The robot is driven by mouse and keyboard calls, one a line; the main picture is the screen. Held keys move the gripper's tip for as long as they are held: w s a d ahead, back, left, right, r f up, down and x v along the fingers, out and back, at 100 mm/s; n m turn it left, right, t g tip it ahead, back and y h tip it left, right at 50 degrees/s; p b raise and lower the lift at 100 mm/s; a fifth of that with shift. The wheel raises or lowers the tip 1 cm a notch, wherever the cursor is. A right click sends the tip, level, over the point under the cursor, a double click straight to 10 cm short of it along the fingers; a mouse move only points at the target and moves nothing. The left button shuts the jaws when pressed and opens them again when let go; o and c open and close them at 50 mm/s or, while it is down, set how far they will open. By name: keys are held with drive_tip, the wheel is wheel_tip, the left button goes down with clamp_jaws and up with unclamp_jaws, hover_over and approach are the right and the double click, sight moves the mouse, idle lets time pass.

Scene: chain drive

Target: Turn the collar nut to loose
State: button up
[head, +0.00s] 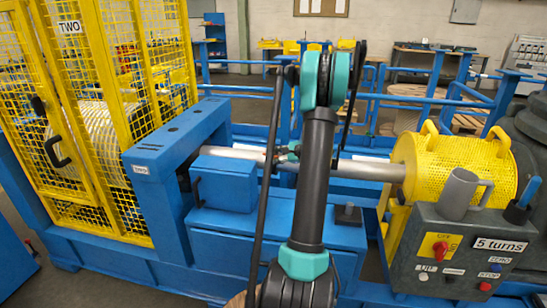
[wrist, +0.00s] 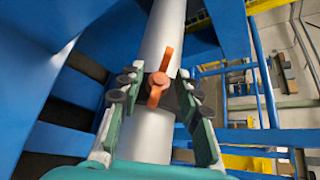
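A grey shaft (wrist: 165,35) runs up the middle of the wrist view. A small orange lever-like piece (wrist: 159,84) sits on it, beside a dark collar (wrist: 180,97); I take this to be the collar nut. My gripper (wrist: 160,76) is open, one finger on each side of the shaft, with the orange piece between the fingertips. I see no clear contact between the fingers and the orange piece. In the head view the shaft (head: 365,171) spans from the blue frame to the yellow guard, and my arm hides the collar.
A blue frame (head: 172,140) and yellow cage (head: 118,70) stand left of the shaft. A yellow perforated guard (head: 455,165) covers its right end. A grey control box (head: 440,255) labelled "5 turns" holds a mug (head: 460,192). Blue rails (head: 420,100) run behind.

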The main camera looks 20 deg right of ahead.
drive_tip(key=v, duration=1.2)
drive_tip(key=s+a+f+n+g+h, duration=0.1)
drive_tip(key=s+a+f+n+g, duration=0.25)
drive_tip(key=a, duration=0.65)
drive_tip(key=s+a+n+g+h, duration=0.15)
drive_tip(key=s+a+n, duration=0.4)
drive_tip(key=a, duration=0.55)
drive_tip(key=s+a+f+n+h, duration=0.1)
drive_tip(key=s+a+f+n, duration=0.1)
drive_tip(key=s, duration=0.4)
drive_tip(key=s+a+f+n+g+h, duration=0.1)
drive_tip(key=s+a+n+h, duration=0.1)
drive_tip(key=s+n, duration=0.3)
drive_tip(key=s+a+f+n+g+h, duration=0.1)
drive_tip(key=s+a+f+n, duration=0.1)
drive_tip(key=s, duration=0.6)
drive_tip(key=shift+f+n, duration=0.3)
drive_tip(key=shift+n, duration=0.4)
